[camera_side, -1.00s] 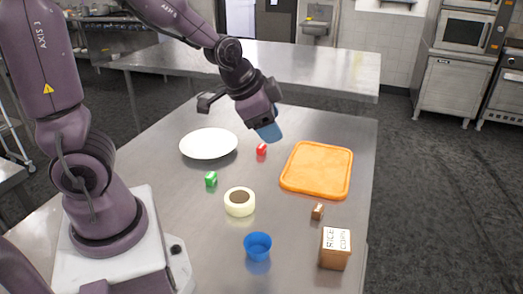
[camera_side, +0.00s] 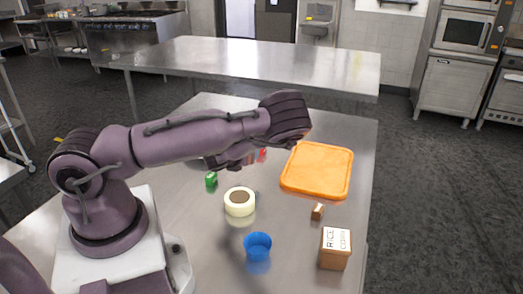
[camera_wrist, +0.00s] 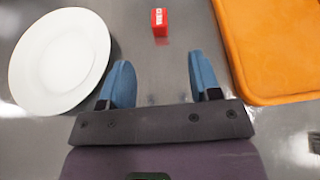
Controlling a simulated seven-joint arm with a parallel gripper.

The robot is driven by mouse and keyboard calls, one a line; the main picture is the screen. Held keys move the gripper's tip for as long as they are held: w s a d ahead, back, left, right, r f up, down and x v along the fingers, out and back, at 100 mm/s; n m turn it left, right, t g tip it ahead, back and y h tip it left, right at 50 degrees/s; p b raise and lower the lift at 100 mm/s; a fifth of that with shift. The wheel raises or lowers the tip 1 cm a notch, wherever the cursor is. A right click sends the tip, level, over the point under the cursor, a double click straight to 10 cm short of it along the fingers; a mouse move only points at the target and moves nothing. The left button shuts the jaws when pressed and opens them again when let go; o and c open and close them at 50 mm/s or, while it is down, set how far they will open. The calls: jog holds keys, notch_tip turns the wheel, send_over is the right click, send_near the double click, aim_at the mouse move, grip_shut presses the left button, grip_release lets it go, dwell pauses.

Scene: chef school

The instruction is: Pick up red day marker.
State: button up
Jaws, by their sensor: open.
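The red day marker (camera_wrist: 159,22) is a small red block with white lettering on its side. It lies on the metal table at the top of the wrist view, ahead of my fingertips and apart from them. In the side view only a bit of the red marker (camera_side: 263,155) shows beside my arm. My gripper (camera_wrist: 160,80) is open, its two blue fingers spread with nothing between them. In the side view my arm hides the fingers.
A white plate (camera_wrist: 60,62) lies left of the marker and an orange cutting board (camera_side: 317,171) right of it. A green block (camera_side: 211,180), a cream round container (camera_side: 239,202), a blue cup (camera_side: 257,246), a small brown block (camera_side: 317,211) and a labelled box (camera_side: 335,250) stand nearer the side camera.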

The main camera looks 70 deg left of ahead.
jog(key=shift+a+f+m, duration=0.15)
jog(key=shift+m, duration=0.45)
jog(key=shift+w+a+f+t, duration=0.1)
jog(key=shift+w+a+t, duration=0.1)
jog(key=shift+t, duration=0.1)
jog(key=x, duration=0.7)
jog(key=shift+f+x, duration=0.2)
jog(key=shift+x, duration=1.1)
jog(key=shift+f+x, duration=0.15)
jog(key=shift+x, duration=1.2)
jog(key=shift+s, duration=0.2)
jog(key=c, duration=1)
